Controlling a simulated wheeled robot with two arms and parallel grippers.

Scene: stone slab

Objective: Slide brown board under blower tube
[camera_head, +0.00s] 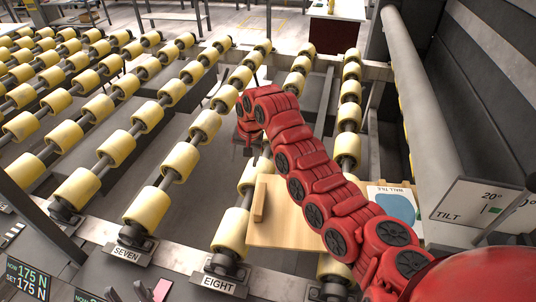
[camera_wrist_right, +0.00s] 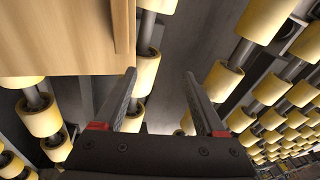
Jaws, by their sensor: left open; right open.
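The brown board (camera_head: 285,222), light wood with a raised strip (camera_head: 260,198) along its left edge, lies on the rollers at the lower middle of the head view. My red right arm covers part of it. In the right wrist view the board (camera_wrist_right: 60,42) fills the upper left, with its strip near the fingers. The grey blower tube (camera_head: 418,95) runs along the right side, apart from the board. My right gripper (camera_wrist_right: 162,82) is open and empty, beside the board's strip edge over the rollers. Its fingertips are hidden in the head view. My left gripper is not in view.
Rows of yellow rollers (camera_head: 150,208) on dark shafts cover the left and middle, with open gaps between rows. A white "WALL TILE" card with a blue shape (camera_head: 398,205) is right of the arm. A "TILT 20°" sign (camera_head: 476,212) stands at the tube's near end.

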